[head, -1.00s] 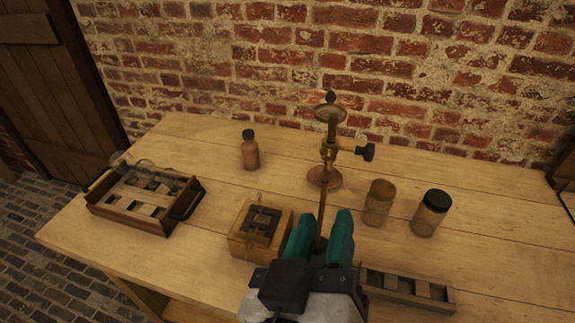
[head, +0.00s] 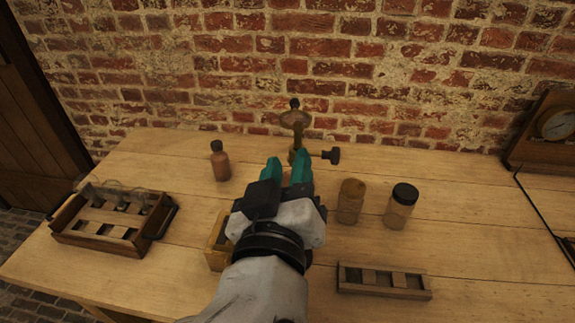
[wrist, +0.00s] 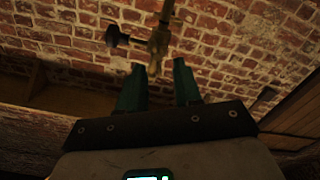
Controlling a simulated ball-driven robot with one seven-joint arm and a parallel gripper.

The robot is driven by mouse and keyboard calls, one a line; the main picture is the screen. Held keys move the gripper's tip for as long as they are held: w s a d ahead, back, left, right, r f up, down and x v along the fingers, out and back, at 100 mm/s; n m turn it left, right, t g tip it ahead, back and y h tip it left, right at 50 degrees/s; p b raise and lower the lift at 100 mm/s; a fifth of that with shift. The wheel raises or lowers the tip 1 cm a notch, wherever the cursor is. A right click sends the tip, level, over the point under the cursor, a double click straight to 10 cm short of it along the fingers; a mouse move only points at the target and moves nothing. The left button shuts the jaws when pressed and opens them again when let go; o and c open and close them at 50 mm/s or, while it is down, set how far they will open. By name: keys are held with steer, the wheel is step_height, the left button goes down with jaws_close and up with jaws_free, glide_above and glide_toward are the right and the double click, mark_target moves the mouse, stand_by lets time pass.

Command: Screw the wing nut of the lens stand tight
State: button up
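The brass lens stand (head: 295,120) stands toward the back of the bench, and its rod and base are largely hidden behind my gripper. A dark knob (head: 332,156) sticks out to the right of its clamp; I take this for the wing nut, but cannot make out wings. In the wrist view the stand (wrist: 160,40) is upside down, with the knob (wrist: 115,37) to its left. My gripper (head: 287,168) points at the stand just below its clamp. Its teal fingers are apart in the wrist view (wrist: 160,65), with nothing visible held; contact with the stand cannot be told.
A wooden box (head: 216,245) is partly under my arm. A slotted rack (head: 385,281) lies front right, a wooden carrier (head: 108,225) left. A brick wall (head: 300,50) rises behind.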

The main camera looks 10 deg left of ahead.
steer(key=shift+w, duration=0.1)
jaws_close()
steer(key=shift+f+m+b, duration=0.1)
steer(key=shift+m+b, duration=0.3)
steer(key=shift+b, duration=0.15)
steer(key=shift+d+f+m+b, duration=0.2)
steer(key=shift+d+m+b, duration=0.15)
steer(key=shift+m+b, duration=3.2)
steer(key=shift+d+f+m+b, duration=0.2)
steer(key=shift+d+m+b, duration=0.15)
steer(key=shift+m+b, duration=3.2)
steer(key=shift+d+f+m+b, duration=0.2)
steer(key=shift+d+m+b, duration=0.15)
steer(key=shift+m+b, duration=3.15)
steer(key=shift+m+p, duration=0.4)
steer(key=shift+m, duration=0.2)
jaws_free()
